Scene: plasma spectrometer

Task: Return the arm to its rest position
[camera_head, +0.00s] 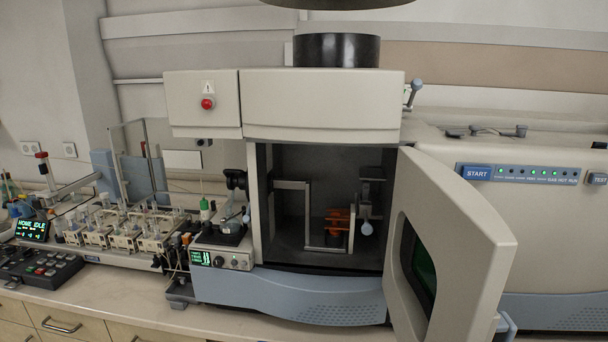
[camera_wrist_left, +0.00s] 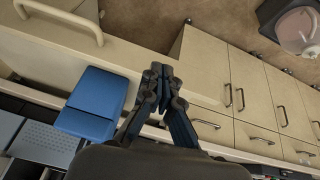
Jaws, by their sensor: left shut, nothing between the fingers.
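My left gripper (camera_wrist_left: 160,90) shows in the left wrist view with its dark fingers closed together and nothing between them. It points down past the bench front, in front of the cream drawers and cabinet doors (camera_wrist_left: 240,90). Neither arm nor gripper shows in the head view. The spectrometer (camera_head: 320,105) stands on the bench in the head view, and its door (camera_head: 455,215) is swung open to the right. Inside the open chamber (camera_head: 340,180) there is an orange coil part (camera_head: 338,218) and a grey bent tube.
A sample rack (camera_head: 125,235) with several vials stands left of the spectrometer. A control box (camera_head: 40,270) with buttons sits at the bench's left end. The wrist view shows a blue block (camera_wrist_left: 93,103) left of the fingers and a round pale object (camera_wrist_left: 298,30) at top right.

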